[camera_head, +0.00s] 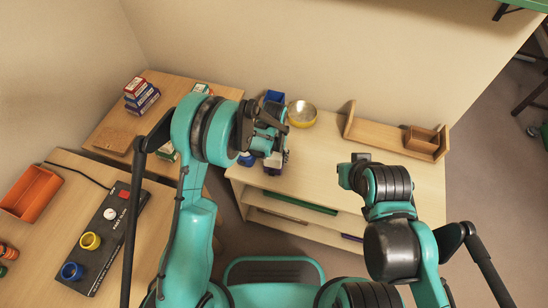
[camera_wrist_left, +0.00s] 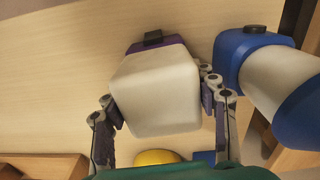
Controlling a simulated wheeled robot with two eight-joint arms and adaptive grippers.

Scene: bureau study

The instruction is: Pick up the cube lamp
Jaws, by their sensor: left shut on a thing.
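The cube lamp (camera_wrist_left: 155,95) is a white rounded cube with a purple base and a small black part on it. It fills the space between the fingers of my left gripper (camera_wrist_left: 165,100) in the left wrist view, with one finger on each side. In the head view my left gripper (camera_head: 271,140) is over the left end of the wooden shelf unit, and the lamp is mostly hidden behind it. I cannot tell whether the lamp touches the shelf top. My right gripper (camera_head: 352,172) is over the shelf unit's front; its fingers are hidden.
A blue and white lamp (camera_wrist_left: 268,75) stands close beside the cube lamp. A wooden rack (camera_head: 390,131) is at the right of the shelf unit (camera_head: 325,148). The shelf top's middle is clear.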

